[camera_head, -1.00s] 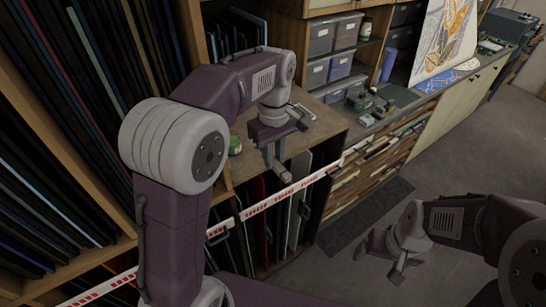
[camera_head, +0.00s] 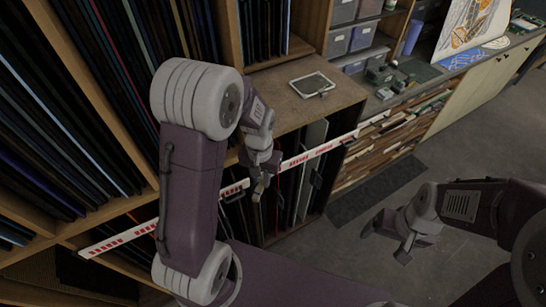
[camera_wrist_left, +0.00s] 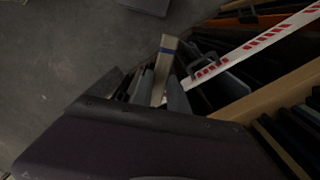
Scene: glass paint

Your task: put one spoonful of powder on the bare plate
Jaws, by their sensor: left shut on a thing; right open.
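My left gripper (camera_head: 262,184) is in front of the shelf edge, below the wooden top (camera_head: 275,95), pointing down. No powder container is clearly visible. My right gripper (camera_head: 404,252) is open and empty above the floor at right.
A red-and-white strip (camera_head: 320,150) crosses the shelf front close to my left gripper. Racks of dark sheets (camera_head: 60,130) stand at left. Grey bins (camera_head: 350,40) and small items sit at the back.

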